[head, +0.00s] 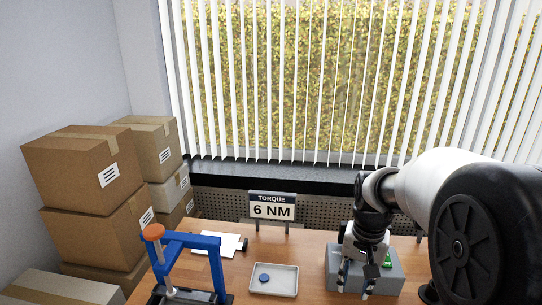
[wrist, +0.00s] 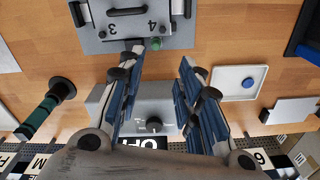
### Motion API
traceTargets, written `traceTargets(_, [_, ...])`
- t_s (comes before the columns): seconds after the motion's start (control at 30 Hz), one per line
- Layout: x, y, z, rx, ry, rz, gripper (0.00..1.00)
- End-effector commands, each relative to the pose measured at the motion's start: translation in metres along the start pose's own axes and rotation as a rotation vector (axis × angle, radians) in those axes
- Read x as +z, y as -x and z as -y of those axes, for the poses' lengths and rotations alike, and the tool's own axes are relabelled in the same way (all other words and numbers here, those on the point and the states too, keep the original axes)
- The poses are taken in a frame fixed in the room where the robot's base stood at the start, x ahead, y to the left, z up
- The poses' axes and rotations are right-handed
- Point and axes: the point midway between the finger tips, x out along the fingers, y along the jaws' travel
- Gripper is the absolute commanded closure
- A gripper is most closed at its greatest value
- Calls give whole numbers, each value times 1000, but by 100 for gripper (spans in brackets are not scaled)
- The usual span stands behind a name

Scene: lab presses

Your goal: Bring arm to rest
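My gripper (head: 357,279) hangs pointing down in front of the grey box (head: 398,278) at the right of the bench in the head view. In the wrist view my gripper (wrist: 162,57) has its two blue-padded fingers well apart, with nothing held between them. Beyond and between the fingers in the wrist view is a grey unit with a black knob (wrist: 153,125). A grey panel (wrist: 180,32) with a black handle, the numbers 3 and 4 and a green knob (wrist: 155,44) lies at the top of that view.
A blue press with an orange knob (head: 153,232) stands at the left of the bench. A white tray (head: 287,282) with a blue disc (head: 264,278) lies mid-bench, near a "TORQUE 6 NM" sign (head: 272,207). A dark green handled tool (wrist: 50,105) shows in the wrist view. Cardboard boxes (head: 84,172) stack at left.

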Motion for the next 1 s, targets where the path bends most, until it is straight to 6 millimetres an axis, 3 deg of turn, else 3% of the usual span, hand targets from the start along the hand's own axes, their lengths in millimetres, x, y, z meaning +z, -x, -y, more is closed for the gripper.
traceTargets(0.03, [13,17,2,-9,27,-26,67])
traceTargets(0.2, [62,59,2,-33,135,-104,67])
traceTargets(0.4, [123,88,-4,-58,260,-193,67])
traceTargets(0.7, [200,96,-21,-89,426,-319,67])
traceTargets(0.83, [216,92,-26,-95,466,-349,67])
traceTargets(1.0, [223,90,-28,-97,483,-360,67])
